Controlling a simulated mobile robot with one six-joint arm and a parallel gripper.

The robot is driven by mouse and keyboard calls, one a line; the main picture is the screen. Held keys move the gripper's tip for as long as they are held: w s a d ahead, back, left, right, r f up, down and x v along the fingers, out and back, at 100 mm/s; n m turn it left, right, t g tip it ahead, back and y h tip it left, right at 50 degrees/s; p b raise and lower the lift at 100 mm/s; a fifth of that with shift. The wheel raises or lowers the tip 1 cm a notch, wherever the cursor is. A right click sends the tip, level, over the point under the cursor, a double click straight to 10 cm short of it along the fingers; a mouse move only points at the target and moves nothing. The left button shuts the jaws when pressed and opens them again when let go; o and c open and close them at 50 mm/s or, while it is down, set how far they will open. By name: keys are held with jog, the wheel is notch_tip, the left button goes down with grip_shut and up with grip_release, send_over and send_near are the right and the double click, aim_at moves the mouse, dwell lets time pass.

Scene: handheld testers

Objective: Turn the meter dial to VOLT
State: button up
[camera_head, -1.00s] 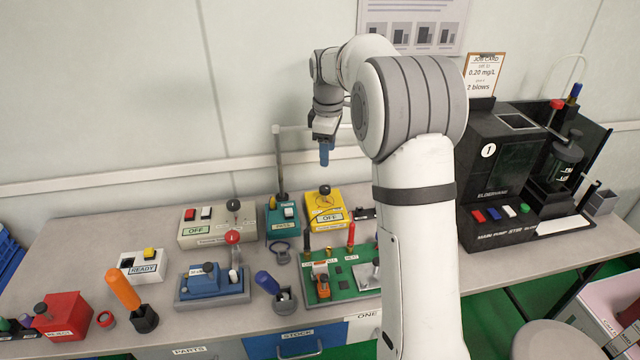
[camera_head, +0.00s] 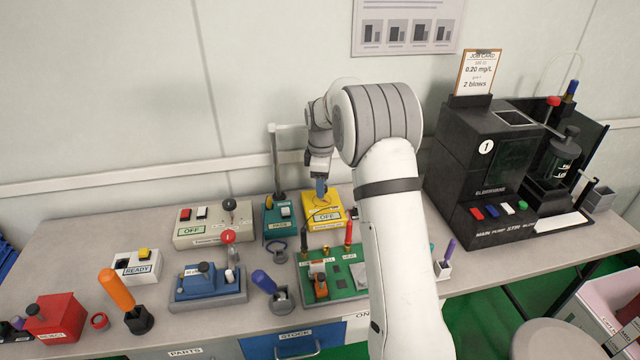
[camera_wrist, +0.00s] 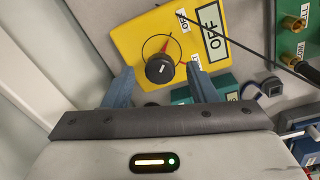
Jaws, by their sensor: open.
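The yellow meter (camera_head: 326,224) stands at the back of the bench, with a display reading OFF facing front. In the wrist view the yellow meter (camera_wrist: 128,38) lies just beyond the fingertips. Its round black dial (camera_wrist: 159,69) has a pointer mark, with a thin ring and a red mark beside it. A small OFF label is near the dial. My gripper (camera_wrist: 159,73) is open, its blue fingers on either side of the dial with gaps between; I cannot tell their height over it. In the head view my gripper (camera_head: 321,188) is above the meter and hides the dial.
A teal tester (camera_head: 279,215) stands close left of the meter, with a grey post behind it. The green board (camera_head: 340,292) with red and black probes is in front. A grey OFF box (camera_head: 214,222) is further left. The large black machine (camera_head: 490,160) stands at right.

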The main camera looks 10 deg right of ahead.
jog(key=shift+f, duration=0.25)
jog(key=shift+c, duration=0.5)
